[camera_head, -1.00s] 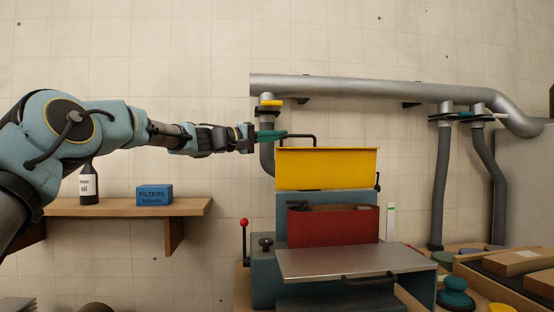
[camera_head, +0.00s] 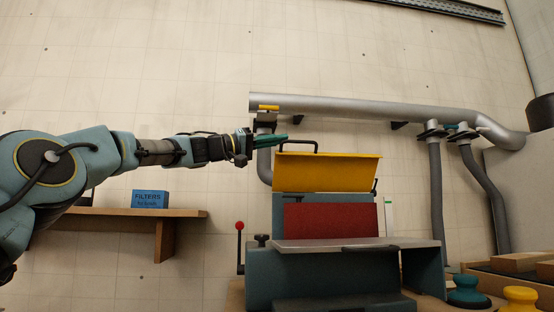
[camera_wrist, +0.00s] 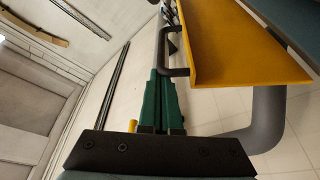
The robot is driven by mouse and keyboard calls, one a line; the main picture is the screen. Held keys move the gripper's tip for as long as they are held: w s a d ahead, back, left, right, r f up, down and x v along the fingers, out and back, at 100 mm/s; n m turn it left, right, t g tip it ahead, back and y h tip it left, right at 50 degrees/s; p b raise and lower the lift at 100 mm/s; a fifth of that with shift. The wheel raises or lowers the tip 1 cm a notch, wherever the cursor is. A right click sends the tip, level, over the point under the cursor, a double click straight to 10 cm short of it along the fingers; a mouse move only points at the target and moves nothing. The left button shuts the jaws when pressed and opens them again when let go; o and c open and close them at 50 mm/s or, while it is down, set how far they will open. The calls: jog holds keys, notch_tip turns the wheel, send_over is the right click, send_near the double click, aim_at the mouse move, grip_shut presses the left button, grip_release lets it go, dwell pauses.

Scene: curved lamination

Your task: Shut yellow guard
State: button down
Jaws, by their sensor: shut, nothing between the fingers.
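The yellow guard (camera_head: 326,172) stands raised and tilted above the machine, its broad yellow face toward the head camera. Its dark bar handle (camera_head: 300,143) is at the top left edge. My gripper (camera_head: 286,137) has green fingers, shut and empty, with the tips close to the left end of the handle. In the wrist view my gripper (camera_wrist: 161,75) points along the guard's edge. The guard (camera_wrist: 235,50) is right of the fingers, and the handle (camera_wrist: 172,55) is just beside the tips. I cannot tell whether they touch.
Below the guard are a red block (camera_head: 331,219) and a metal table (camera_head: 355,244) on the machine. A silver duct (camera_head: 360,107) runs behind and above. A red-knobbed lever (camera_head: 239,240) stands at left. A shelf (camera_head: 125,213) with a blue filter box (camera_head: 150,199) is under my arm.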

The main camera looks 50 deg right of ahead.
jog(key=s+a+f+m+g+y+b, duration=0.1)
jog(key=s+a+f+m+g+b, duration=0.1)
jog(key=f+m+b, duration=0.4)
jog(key=s+a+f+m+g+y+b, duration=0.2)
jog(key=f+m+b, duration=0.5)
jog(key=b, duration=0.6)
jog(key=shift+s+a+f+m+g, duration=0.3)
jog(key=shift+s+m+g, duration=0.45)
jog(key=shift+m+g, duration=0.25)
jog(key=shift+f, duration=0.1)
